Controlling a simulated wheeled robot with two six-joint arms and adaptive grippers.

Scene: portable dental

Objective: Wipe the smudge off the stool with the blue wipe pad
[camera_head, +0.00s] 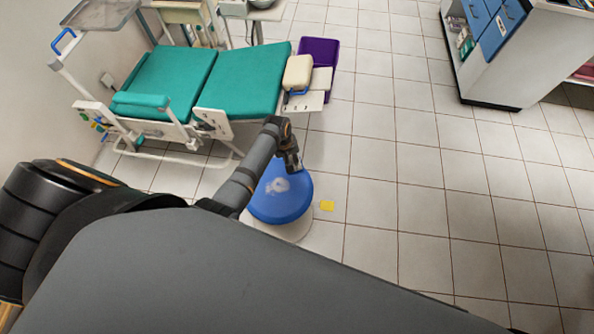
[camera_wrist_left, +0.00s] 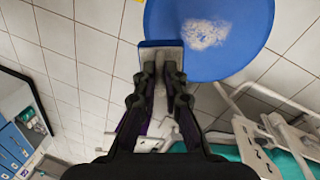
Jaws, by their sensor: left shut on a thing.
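The stool has a round blue seat (camera_head: 284,211) on a pale base, and it shows at the top of the left wrist view (camera_wrist_left: 240,62). A whitish smudge (camera_head: 278,185) lies on the seat; in the left wrist view the smudge (camera_wrist_left: 206,34) is a speckled pale patch. My left gripper (camera_head: 293,166) is at the seat's far edge in the head view. In the left wrist view its fingers (camera_wrist_left: 161,70) are shut on the blue wipe pad (camera_wrist_left: 160,43), which has a grey holder part. The pad is left of the smudge there; contact with the seat is unclear. My right gripper is out of view.
A teal dental chair (camera_head: 240,80) stands behind the stool, with a purple bin (camera_head: 322,48) beside it. A small yellow piece (camera_head: 327,206) is right of the stool. A white cabinet with blue drawers (camera_head: 520,50) stands at the upper right. The tiled floor between is clear.

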